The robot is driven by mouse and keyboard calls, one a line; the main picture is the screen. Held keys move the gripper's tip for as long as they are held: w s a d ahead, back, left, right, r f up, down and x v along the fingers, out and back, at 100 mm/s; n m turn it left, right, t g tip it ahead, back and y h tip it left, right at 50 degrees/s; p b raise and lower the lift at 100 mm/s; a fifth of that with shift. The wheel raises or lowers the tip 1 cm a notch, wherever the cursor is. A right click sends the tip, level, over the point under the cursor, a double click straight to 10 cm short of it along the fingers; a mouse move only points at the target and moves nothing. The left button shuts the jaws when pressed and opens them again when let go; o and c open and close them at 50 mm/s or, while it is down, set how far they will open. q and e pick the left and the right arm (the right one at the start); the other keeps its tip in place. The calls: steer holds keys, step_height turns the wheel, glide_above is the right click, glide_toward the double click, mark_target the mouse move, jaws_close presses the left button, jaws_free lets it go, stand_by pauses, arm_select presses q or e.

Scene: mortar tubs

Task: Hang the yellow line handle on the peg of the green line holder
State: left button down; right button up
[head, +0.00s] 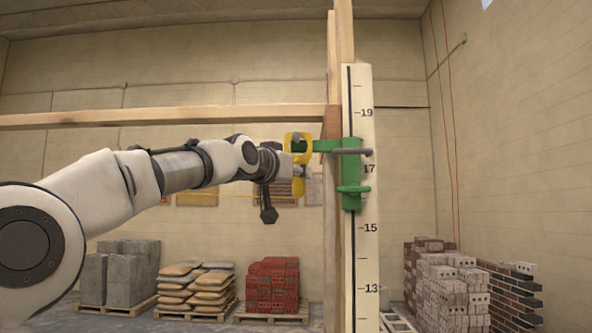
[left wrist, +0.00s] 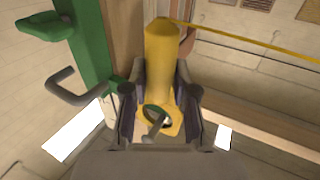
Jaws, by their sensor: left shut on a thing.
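The yellow line handle (head: 299,186) is upright at the end of my left arm; it also shows in the left wrist view (left wrist: 161,60). My left gripper (left wrist: 159,100) is shut on it, a finger on each side. The green line holder (head: 351,177) is fixed to the white post, and its green arm reaches left to the handle's top. A grey peg (left wrist: 154,124) shows in the handle's eye in the left wrist view, with green behind it, and appears to pass through. Its tip (head: 296,137) shows at the handle's top. My right gripper is out of view.
The white marked post (head: 368,255) stands beside a wooden upright (head: 331,240), with a wooden rail (head: 170,117) running left. A grey hook (left wrist: 75,90) sticks out from the holder. A yellow line (left wrist: 250,41) runs from the handle. Pallets of bricks (head: 272,285) and bags stand far behind.

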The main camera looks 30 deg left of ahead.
arm_select(q)
steer(key=shift+s, duration=0.1)
stand_by(0.3)
steer(key=shift+c, duration=1.2)
jaws_free()
steer(key=shift+o, duration=1.2)
